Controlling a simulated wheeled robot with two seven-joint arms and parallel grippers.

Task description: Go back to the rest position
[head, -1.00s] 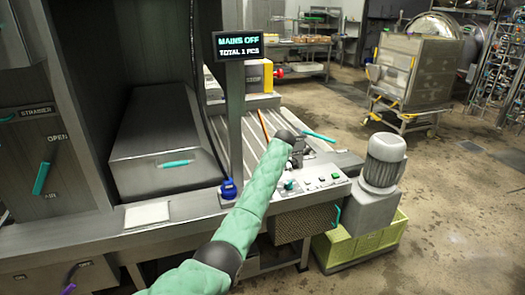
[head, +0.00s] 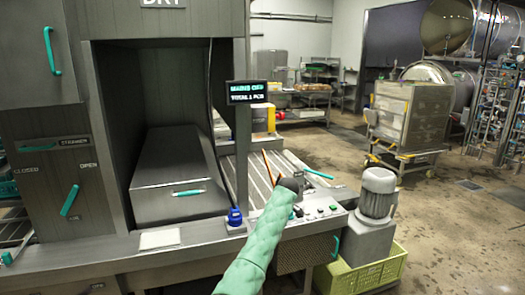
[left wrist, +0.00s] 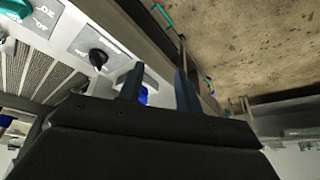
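My left arm, in a green sleeve, comes up from the bottom of the head view. Its dark wrist end is over the control panel (head: 318,214) of the machine. The fingers are mostly hidden there. In the left wrist view my left gripper (left wrist: 158,85) shows two dark fingers standing apart, with nothing held between them. My right gripper is in neither view.
A display (head: 247,93) on a post stands left of my arm, with a blue knob (head: 235,217) at its foot. A grey motor (head: 377,192) and a yellow-green crate (head: 362,276) are at right. A steel cart (head: 410,115) stands farther back. Floor between is open.

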